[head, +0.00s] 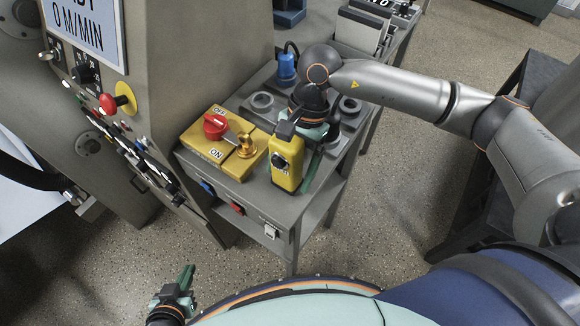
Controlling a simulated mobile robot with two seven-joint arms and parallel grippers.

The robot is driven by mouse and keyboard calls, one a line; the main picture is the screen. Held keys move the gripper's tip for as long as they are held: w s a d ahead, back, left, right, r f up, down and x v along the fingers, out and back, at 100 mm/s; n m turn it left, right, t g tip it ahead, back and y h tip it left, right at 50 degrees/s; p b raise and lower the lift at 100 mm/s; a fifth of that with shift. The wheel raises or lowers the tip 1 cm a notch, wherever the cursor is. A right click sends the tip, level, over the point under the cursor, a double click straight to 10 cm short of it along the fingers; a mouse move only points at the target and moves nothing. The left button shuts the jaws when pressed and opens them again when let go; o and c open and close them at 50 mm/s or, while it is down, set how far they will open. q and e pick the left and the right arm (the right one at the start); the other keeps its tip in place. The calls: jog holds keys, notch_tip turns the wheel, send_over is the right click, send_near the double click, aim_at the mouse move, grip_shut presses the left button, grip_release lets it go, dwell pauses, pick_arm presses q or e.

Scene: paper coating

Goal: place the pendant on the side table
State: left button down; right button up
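The pendant (286,164) is a yellow box with a black knob on its face. It appears upright over the front right part of the grey side table (240,192); whether its base rests on the top is unclear. My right gripper (302,155) reaches down at the pendant's top and right side. A green finger shows along the right of the pendant; whether the fingers press on it is hidden. My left gripper (184,280) is low at the left, well away from the table, with green fingers seen end-on; their gap is unclear.
A yellow switch box (218,142) with a red knob and a brass padlock stands left of the pendant. Behind are a grey tray (262,104) and a blue fitting (287,66). A machine panel (110,130) with knobs stands close on the left.

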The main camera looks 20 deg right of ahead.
jog(key=shift+o, duration=0.3)
jog(key=shift+r, duration=0.1)
jog(key=shift+r+p, duration=0.2)
jog(key=shift+p, duration=0.15)
jog(key=b+v, duration=0.1)
jog(key=v, duration=1)
jog(key=shift+d+r, duration=0.25)
jog(key=shift+r, duration=0.05)
